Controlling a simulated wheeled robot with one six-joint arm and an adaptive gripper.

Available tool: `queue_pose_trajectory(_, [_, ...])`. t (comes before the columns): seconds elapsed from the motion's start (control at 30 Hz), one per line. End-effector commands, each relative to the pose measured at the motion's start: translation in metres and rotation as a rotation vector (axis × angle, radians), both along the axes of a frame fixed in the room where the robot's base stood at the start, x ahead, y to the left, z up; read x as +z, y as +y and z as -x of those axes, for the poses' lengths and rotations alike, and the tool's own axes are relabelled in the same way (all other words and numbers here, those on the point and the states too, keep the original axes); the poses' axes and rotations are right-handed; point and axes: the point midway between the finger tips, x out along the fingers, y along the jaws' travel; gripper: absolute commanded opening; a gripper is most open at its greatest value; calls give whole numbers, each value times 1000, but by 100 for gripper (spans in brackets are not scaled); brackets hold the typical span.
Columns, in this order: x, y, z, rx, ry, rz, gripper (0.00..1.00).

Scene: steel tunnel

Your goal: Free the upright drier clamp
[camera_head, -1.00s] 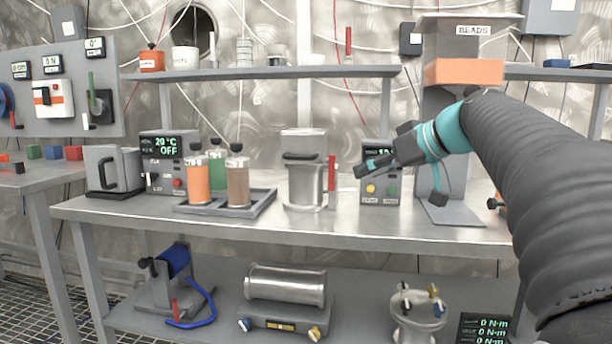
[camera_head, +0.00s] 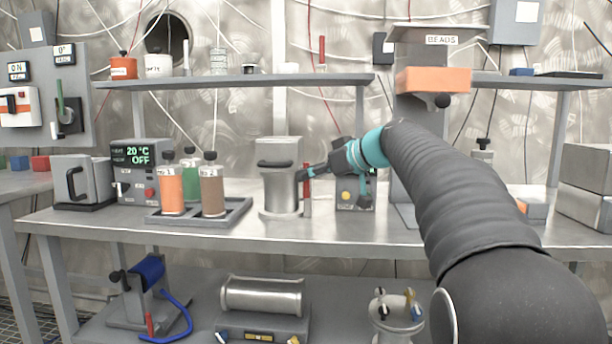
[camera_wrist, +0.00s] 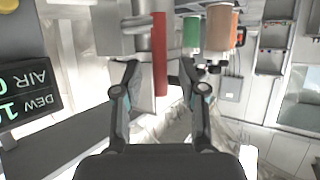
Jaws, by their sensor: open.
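The upright drier (camera_head: 281,180) is a silver canister on the bench top in the head view. Its clamp appears to be the red lever (camera_head: 307,188) standing upright along its right side. My gripper (camera_head: 302,175) reaches in from the right, with its tips at the drier's right edge by the lever. In the wrist view my gripper (camera_wrist: 158,68) is open, and the red lever (camera_wrist: 160,50) lies between the two fingers, with a gap to each side. I cannot tell the exact depth between fingers and lever. Part of the lever is hidden by the fingers in the head view.
A tray (camera_head: 240,212) with capped bottles stands left of the drier. A bead hopper (camera_head: 432,80) overhangs to the right.

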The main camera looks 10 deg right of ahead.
Motion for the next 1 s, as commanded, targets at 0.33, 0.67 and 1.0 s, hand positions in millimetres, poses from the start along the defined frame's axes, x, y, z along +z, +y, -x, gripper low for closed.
queue_pose_trajectory(0.33, [-8,13,-17,-1,-1,0,41])
queue_pose_trajectory(0.67, [-8,13,-17,-1,-1,0,14])
queue_pose_trajectory(1.0, [-9,13,-17,0,-1,-2,0])
